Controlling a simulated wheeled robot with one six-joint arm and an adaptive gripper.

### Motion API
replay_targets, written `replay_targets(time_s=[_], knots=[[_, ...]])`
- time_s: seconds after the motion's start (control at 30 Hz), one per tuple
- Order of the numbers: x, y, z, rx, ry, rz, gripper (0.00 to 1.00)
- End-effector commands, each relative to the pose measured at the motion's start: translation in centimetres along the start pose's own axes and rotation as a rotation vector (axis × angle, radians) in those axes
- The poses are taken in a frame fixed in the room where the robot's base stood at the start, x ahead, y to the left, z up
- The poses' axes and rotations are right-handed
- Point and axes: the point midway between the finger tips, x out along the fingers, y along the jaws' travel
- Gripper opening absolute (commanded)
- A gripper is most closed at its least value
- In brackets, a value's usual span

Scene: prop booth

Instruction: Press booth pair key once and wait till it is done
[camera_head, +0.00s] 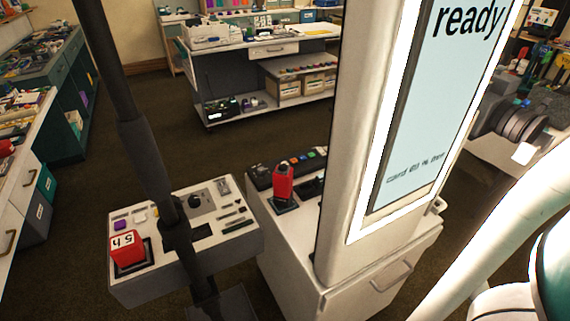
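A tall white booth (352,150) stands in the middle right, with a lit pale blue screen (425,105) that reads "ready" above a smaller line too blurred to read surely. A red block-like key (283,182) stands on a dark base at the booth's left foot. A larger red key (127,250) with upside-down-looking "5 h" lettering sits on a grey-white console (190,262) at the left. I cannot tell which control is the pair key. My gripper is not in view; white and teal parts at the lower right appear to be my arm.
A dark upright pole (142,140) crosses in front of the console and hides part of it. A white cabinet (345,290) with a drawer handle carries the booth. Cluttered shelves (25,165) line the left, and a white workbench (262,48) stands behind. Dark floor between is open.

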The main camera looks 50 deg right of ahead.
Motion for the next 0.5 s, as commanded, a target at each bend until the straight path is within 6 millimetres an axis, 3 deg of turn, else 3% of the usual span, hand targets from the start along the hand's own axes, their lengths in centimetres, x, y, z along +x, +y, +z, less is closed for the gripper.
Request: replay_targets(time_s=[0.03, 0.17, 0.5], knots=[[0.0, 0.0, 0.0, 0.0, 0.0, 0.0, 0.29], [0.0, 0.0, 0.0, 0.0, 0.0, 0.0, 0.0], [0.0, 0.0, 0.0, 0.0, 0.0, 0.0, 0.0]])
